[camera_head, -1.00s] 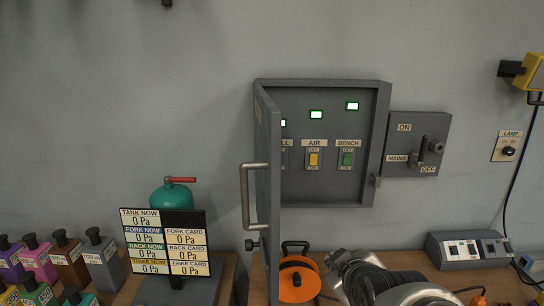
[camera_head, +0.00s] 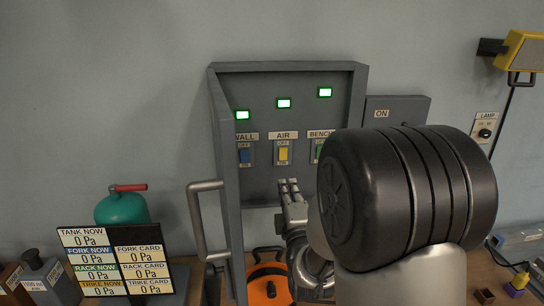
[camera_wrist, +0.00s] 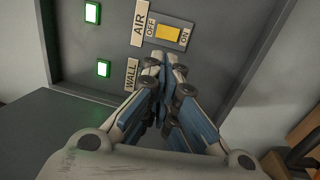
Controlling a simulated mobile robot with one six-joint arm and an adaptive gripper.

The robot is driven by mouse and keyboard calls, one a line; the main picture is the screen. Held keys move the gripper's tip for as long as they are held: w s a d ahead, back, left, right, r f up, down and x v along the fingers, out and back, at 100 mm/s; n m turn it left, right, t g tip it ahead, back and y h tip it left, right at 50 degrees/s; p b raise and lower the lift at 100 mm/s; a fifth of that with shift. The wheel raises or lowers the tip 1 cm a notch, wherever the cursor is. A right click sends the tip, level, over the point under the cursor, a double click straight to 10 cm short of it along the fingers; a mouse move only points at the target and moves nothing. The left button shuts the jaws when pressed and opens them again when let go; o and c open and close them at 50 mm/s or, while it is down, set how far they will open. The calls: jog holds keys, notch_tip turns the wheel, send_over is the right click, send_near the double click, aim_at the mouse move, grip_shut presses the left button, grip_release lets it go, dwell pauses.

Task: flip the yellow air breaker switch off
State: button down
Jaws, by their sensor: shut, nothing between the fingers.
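The yellow AIR switch (camera_head: 283,154) sits on the back panel of the open grey breaker box (camera_head: 362,82), between the blue WALL switch (camera_head: 245,156) and the green BENCH switch (camera_head: 319,151). OFF is marked above it and ON below. Its rocker's tilt is too small to tell. The lamp above it (camera_head: 284,103) glows green. My gripper (camera_head: 289,184) is shut and empty, just below the AIR switch in the head view. In the wrist view its fingertips (camera_wrist: 163,60) point at the panel close to the yellow switch (camera_wrist: 168,33); contact cannot be told. The WALL switch is hidden there.
The box's door (camera_head: 226,190), with a large handle (camera_head: 197,220), stands open on the left. My dark arm link covers the box's lower right and most of the mains switch box (camera_head: 398,104). An orange reel (camera_head: 262,288) and a pressure display (camera_head: 118,262) stand below.

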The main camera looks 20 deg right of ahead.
aim_at(279, 149)
jog(key=shift+s, duration=0.1)
jog(key=x, duration=1.4)
jog(key=shift+w+b, duration=0.3)
jog(key=shift+b, duration=0.15)
jog(key=shift+r, duration=0.2)
jog(key=shift+w, duration=0.1)
